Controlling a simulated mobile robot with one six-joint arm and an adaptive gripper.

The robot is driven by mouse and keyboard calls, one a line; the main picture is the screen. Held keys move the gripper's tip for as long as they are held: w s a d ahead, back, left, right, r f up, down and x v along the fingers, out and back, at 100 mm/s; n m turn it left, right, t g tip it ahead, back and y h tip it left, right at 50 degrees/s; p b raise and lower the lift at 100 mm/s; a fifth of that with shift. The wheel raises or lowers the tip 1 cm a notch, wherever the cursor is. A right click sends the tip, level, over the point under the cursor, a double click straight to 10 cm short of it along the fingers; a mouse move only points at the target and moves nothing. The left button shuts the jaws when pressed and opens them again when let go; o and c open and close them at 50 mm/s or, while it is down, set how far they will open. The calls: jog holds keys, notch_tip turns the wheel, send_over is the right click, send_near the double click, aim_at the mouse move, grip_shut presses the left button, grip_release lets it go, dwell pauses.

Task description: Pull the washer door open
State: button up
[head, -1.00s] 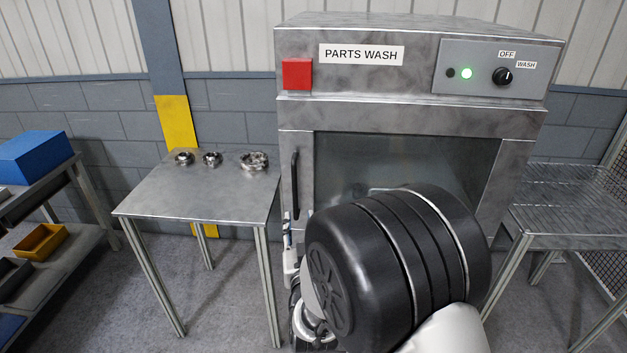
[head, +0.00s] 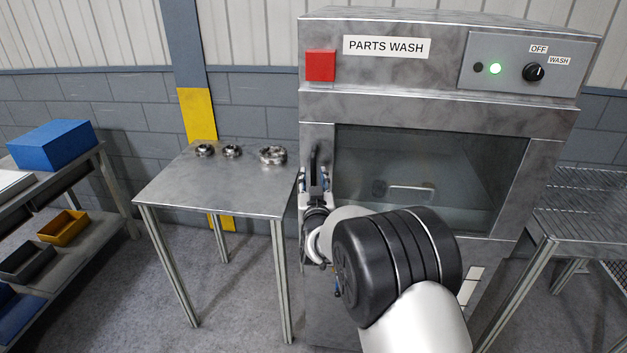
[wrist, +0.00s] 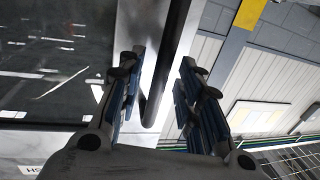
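The washer door (head: 425,165) is a metal frame with a dark glass window, and it looks shut in the washer front. Its black vertical bar handle (head: 314,160) is on the door's left side, with its lower part hidden behind my gripper. My gripper (head: 314,182) is at the handle in the head view. In the wrist view my gripper (wrist: 163,62) is open, with one finger on each side of the dark handle bar (wrist: 168,60). Gaps show between the bar and both fingers. How deep the bar sits between the fingers is hard to tell.
A metal table (head: 215,185) with several ring-shaped metal parts stands left of the washer. A wire-topped table (head: 585,210) stands at the right. A shelf with a blue box (head: 52,145) is far left.

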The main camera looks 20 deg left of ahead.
jog(key=shift+w+a, duration=0.2)
jog(key=shift+w, duration=0.3)
jog(key=shift+c, duration=0.5)
grip_shut()
